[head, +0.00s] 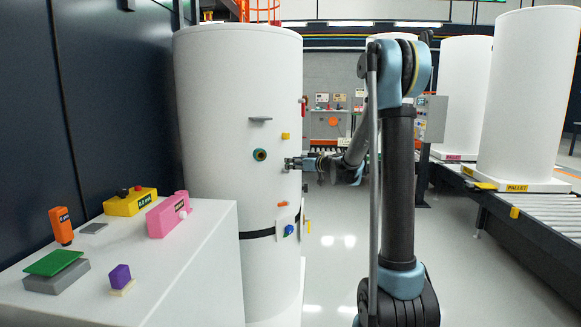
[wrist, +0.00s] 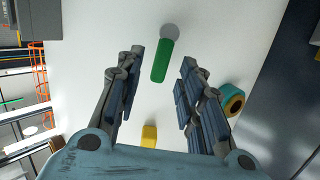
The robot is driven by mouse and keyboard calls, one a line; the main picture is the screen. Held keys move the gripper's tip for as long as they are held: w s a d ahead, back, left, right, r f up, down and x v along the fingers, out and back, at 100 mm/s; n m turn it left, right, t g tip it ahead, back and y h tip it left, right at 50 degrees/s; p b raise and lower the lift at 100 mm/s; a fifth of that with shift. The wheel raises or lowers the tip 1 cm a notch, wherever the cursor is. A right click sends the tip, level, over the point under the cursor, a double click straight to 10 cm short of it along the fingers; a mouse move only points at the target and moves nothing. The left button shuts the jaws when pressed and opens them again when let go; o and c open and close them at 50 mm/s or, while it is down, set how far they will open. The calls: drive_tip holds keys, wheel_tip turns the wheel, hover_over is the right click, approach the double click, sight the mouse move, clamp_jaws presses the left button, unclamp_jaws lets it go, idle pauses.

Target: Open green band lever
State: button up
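A green lever (wrist: 161,62) on a grey round pivot (wrist: 171,31) is on the white tank wall in the wrist view. My gripper (wrist: 162,59) is open, with one finger on each side of the lever and a gap on both sides. I cannot tell how far the fingertips are from the wall. In the head view my gripper (head: 293,163) is close to the front of the white tank (head: 222,110) and appears to hide the lever. A black band (head: 258,234) circles the tank lower down.
A teal ring fitting (wrist: 233,99) and a yellow block (wrist: 148,136) are on the wall near my fingers. A white console (head: 190,270) with coloured controls stands at the left. Conveyors with white tanks (head: 526,95) are at the right.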

drive_tip(key=v, duration=0.9)
drive_tip(key=shift+s+d, duration=0.1)
drive_tip(key=shift+d, duration=0.05)
drive_tip(key=s+d+f+m+g+h, duration=0.1)
drive_tip(key=s+d+f+g+h, duration=0.2)
drive_tip(key=s, duration=0.8)
drive_tip(key=s+f+m+g+h, duration=0.15)
drive_tip(key=s+f, duration=0.25)
drive_tip(key=s, duration=0.7)
drive_tip(key=s+d+f+m+g+h, duration=0.1)
drive_tip(key=s+d+f+m+h, duration=0.1)
drive_tip(key=s+d+f, duration=0.2)
drive_tip(key=s+d+f+m+g+h, duration=0.2)
drive_tip(key=s+d+f, duration=0.3)
drive_tip(key=s, duration=0.6)
drive_tip(key=s+d+f+m+g+h, duration=0.1)
drive_tip(key=s+d+f+m+h, duration=0.1)
drive_tip(key=s+d, duration=0.4)
wheel_tip(320, 180, down, 2)
drive_tip(key=shift+s+f+h, duration=0.2)
drive_tip(key=shift+s+h, duration=0.65)
drive_tip(key=shift+s, duration=0.2)
drive_tip(key=shift+a, duration=0.1)
